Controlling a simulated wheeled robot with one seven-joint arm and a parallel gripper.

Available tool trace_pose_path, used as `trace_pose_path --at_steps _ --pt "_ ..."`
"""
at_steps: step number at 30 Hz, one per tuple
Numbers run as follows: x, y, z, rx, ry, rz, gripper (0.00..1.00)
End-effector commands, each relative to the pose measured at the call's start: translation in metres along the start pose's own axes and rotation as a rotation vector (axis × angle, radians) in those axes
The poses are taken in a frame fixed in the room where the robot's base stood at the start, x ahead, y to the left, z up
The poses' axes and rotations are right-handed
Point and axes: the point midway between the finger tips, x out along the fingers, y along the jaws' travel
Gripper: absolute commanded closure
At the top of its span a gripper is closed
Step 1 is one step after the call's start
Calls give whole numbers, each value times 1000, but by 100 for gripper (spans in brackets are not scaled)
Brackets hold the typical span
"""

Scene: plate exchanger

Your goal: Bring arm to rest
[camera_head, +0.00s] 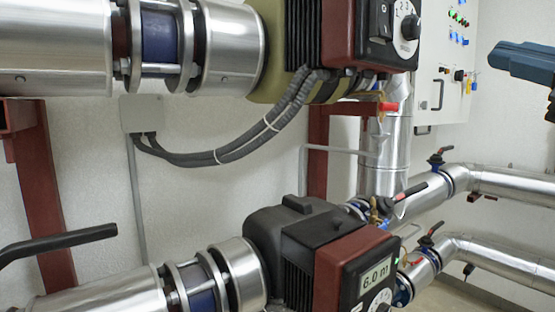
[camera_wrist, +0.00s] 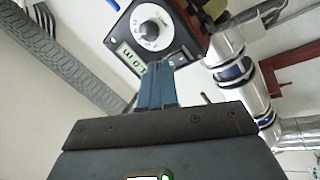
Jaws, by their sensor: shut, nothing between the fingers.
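My gripper (camera_wrist: 156,82) shows in the wrist view with its blue-grey fingers together and nothing between them. Beyond the fingertips is a pump control face with a round dial (camera_wrist: 149,30) and a small display, seen tilted. I cannot tell whether the fingers touch it. In the head view, a blue-grey part at the right edge looks like my gripper (camera_head: 497,57), pointing left in front of the white wall and beside the control cabinet. The rest of my arm is out of frame.
An upper pump (camera_head: 338,35) and a lower pump (camera_head: 335,262) with a display sit on silver pipes. A white cabinet (camera_head: 432,75) with lights stands behind. Valves with handles (camera_head: 440,155) and pipes fill the lower right.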

Motion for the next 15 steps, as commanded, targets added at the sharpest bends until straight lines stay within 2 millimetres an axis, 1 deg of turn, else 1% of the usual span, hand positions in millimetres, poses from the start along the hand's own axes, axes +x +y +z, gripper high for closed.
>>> trace_pose_path --at_steps 1,5,6,8,11,15 --pt "-4 -15 13 71 -16 25 100" --pt "-15 -48 42 227 -63 93 100" --pt "-19 -59 50 272 -78 112 100" --pt "-26 -76 61 337 -104 141 100" --pt "-40 -106 78 438 -149 185 100" --pt "-64 -151 98 564 -220 240 100"
